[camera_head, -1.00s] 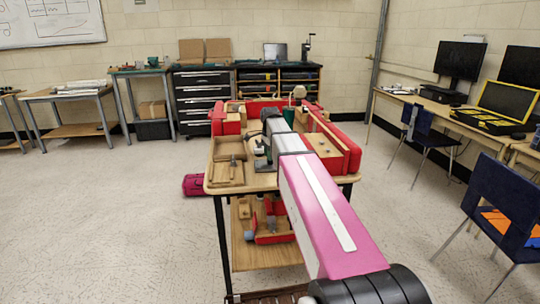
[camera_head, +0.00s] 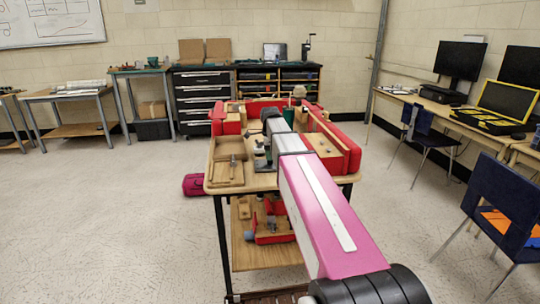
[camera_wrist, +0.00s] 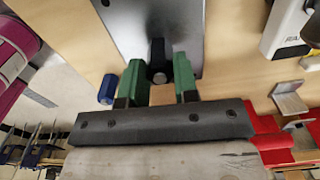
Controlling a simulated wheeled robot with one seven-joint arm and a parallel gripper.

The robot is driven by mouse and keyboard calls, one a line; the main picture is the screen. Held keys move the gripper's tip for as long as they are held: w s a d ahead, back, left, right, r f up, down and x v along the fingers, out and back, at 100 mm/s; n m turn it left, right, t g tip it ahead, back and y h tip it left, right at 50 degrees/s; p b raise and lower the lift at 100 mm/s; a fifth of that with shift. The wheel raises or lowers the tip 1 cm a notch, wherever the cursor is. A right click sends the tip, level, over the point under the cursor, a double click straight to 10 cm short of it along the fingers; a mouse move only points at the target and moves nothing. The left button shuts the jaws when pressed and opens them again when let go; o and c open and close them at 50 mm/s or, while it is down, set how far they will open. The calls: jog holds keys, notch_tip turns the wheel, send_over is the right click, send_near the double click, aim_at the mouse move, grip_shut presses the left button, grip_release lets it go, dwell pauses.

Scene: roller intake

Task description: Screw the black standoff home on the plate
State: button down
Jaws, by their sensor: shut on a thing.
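In the wrist view my gripper (camera_wrist: 158,78) has two green fingers, shut on the black standoff (camera_wrist: 157,50). In the head view my arm covers the standoff, and I cannot make out the plate there.
A dark blue piece (camera_wrist: 107,90) is on the wooden surface beside the left finger. A light metal bracket (camera_wrist: 289,102) and a white device (camera_wrist: 287,28) are to the right. In the head view red padded barriers (camera_head: 335,152) edge the table, and a wooden tray (camera_head: 225,173) is front left.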

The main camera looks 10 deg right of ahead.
jog(key=shift+m, duration=0.6)
jog(key=shift+m, duration=0.9)
jog(key=shift+m, duration=1)
jog(key=shift+m, duration=0.9)
